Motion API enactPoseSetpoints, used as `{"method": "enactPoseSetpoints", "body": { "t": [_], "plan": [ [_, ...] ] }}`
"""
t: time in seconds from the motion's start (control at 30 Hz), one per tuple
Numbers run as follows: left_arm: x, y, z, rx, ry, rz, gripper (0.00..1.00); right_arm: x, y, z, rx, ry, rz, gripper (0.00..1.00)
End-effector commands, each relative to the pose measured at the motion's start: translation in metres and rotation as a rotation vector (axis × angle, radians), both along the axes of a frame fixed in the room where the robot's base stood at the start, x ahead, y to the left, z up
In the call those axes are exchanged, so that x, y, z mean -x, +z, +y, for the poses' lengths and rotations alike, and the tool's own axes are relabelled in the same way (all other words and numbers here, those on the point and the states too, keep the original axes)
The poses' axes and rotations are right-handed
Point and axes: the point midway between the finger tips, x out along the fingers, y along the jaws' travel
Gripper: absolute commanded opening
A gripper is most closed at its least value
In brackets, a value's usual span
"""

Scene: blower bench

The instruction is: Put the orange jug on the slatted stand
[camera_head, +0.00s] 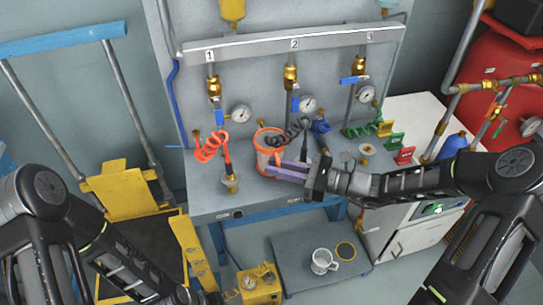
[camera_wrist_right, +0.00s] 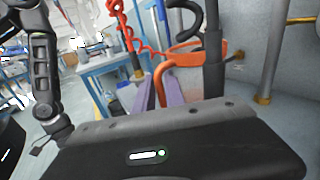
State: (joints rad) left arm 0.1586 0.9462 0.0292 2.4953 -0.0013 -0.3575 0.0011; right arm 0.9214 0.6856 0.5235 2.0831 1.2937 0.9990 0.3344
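The orange jug (camera_head: 266,143) stands upright on the grey bench below the middle of the valve panel. Its orange rim and curved handle show in the right wrist view (camera_wrist_right: 162,66). My right gripper (camera_head: 286,168) reaches in from the right with its purple fingers at the jug's handle side. In the right wrist view the two fingers (camera_wrist_right: 159,92) stand apart, with the handle at the gap between them. Contact is not clear. My left arm shows at lower left, but its fingers do not show. I cannot make out the slatted stand for certain.
A red coiled hose (camera_head: 210,147) hangs left of the jug and a black coil hangs close above it.

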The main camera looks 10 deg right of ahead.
Motion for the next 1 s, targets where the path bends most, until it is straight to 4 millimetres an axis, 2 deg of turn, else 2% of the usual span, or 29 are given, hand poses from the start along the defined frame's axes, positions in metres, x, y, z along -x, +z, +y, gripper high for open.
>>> {"method": "enactPoseSetpoints", "body": {
  "t": [0.5, 0.7, 1.0],
  "plan": [
    [0.0001, -0.0001, -0.0001, 0.000, 0.000, 0.000, 0.31, 0.0003, -0.0001, -0.0005, 0.000, 0.000, 0.000, 0.15],
    [0.0001, -0.0001, -0.0001, 0.000, 0.000, 0.000, 0.31, 0.0003, -0.0001, -0.0005, 0.000, 0.000, 0.000, 0.00],
    [0.0000, -0.0001, 0.0000, 0.000, 0.000, 0.000, 0.31, 0.0003, 0.0000, -0.0005, 0.000, 0.000, 0.000, 0.00]
  ]
}}
